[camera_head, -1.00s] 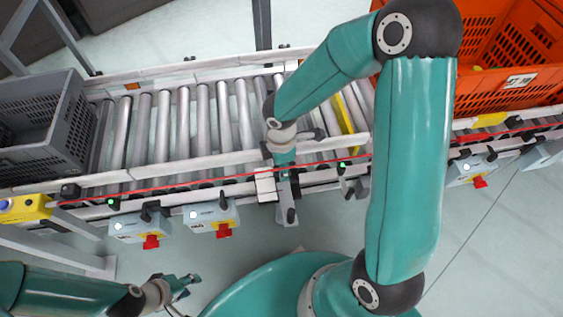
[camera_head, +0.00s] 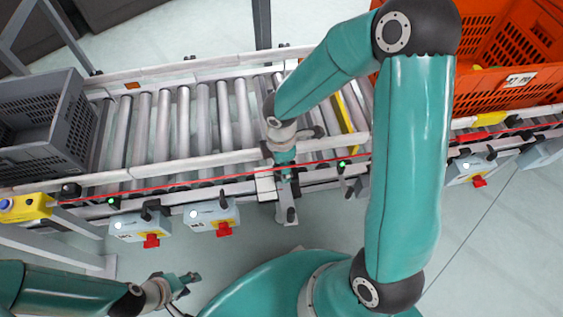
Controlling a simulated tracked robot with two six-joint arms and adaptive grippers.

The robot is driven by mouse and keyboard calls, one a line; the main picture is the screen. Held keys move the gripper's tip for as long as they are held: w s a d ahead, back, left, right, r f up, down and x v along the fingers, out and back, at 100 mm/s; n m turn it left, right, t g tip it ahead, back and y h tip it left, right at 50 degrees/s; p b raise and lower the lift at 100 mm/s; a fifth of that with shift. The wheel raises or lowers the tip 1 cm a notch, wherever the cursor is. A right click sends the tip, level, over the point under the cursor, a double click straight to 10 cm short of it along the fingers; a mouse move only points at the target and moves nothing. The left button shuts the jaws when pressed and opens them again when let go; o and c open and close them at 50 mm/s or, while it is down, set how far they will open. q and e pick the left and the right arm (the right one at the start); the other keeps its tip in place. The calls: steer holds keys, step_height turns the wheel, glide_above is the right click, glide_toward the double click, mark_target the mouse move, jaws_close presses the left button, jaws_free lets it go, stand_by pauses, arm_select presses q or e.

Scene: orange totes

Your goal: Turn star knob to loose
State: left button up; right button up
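My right arm reaches over the roller conveyor, and its gripper (camera_head: 285,172) points down at the near side rail. Its fingers are small and partly hidden by the wrist, so I cannot tell whether they are open or shut. A grey bracket with a dark knob-like part (camera_head: 290,214) shows just below that gripper. I cannot tell which part is the star knob; it may be hidden under the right gripper. My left gripper (camera_head: 186,284) is at the lower left, open and empty, apart from the conveyor over bare floor.
A grey crate (camera_head: 78,118) stands on the conveyor's left end. An orange tote (camera_head: 510,88) is at the upper right. Control boxes with red knobs (camera_head: 151,240) hang along the near rail (camera_head: 180,197). A red cord runs along it. The floor between is clear.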

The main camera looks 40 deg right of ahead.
steer(key=shift+r, duration=0.1)
step_height(320, 180, up, 12)
stand_by(0.5)
